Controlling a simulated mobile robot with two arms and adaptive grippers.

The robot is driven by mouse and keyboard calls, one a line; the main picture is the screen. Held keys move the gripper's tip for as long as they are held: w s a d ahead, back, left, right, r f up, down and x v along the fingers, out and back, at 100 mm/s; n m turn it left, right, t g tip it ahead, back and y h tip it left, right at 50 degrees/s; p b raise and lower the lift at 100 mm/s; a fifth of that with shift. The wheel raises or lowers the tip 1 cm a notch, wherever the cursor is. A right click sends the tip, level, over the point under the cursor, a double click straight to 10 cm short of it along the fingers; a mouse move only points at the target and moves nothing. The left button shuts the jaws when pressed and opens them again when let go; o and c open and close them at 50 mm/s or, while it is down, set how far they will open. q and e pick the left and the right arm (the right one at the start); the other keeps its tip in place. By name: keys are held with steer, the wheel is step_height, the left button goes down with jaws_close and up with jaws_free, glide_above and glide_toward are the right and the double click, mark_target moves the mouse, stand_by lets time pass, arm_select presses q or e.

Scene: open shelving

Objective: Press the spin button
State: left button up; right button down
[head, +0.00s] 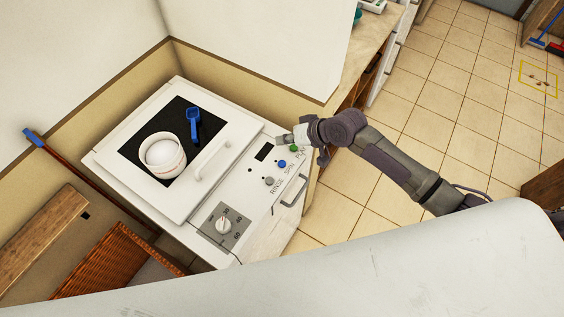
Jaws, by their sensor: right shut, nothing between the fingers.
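The spin button (281,163) is a blue round knob beside the printed word SPIN on the control panel of a white washing machine (250,190). A grey button (268,181) labelled RINSE is on its near side. A green button (293,147) is on its far side, and its label is partly hidden. My right gripper (286,138) is shut and empty. In the picture it is just above the green button, at the far end of the panel, apart from the blue button. Whether it touches the panel cannot be told. My left gripper is not in view.
A white tub (163,157) and a blue scoop (193,122) are on the machine's dark lid window. The lid has a raised handle (213,158). A dial (223,225) is at the panel's near end. A wicker basket (110,265) is at left. Tiled floor at right is open.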

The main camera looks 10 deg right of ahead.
steer(key=b, duration=0.6)
glide_above(284, 164)
step_height(284, 164, down, 7)
steer(key=shift+r, duration=0.2)
steer(key=shift+f+b, duration=0.75)
steer(key=shift+f, duration=0.2)
steer(key=shift+f, duration=0.15)
steer(key=shift+f, duration=0.3)
steer(key=shift+f+b, duration=0.35)
steer(key=shift+f, duration=0.15)
stand_by(0.5)
stand_by(0.3)
steer(key=shift+r+p, duration=0.95)
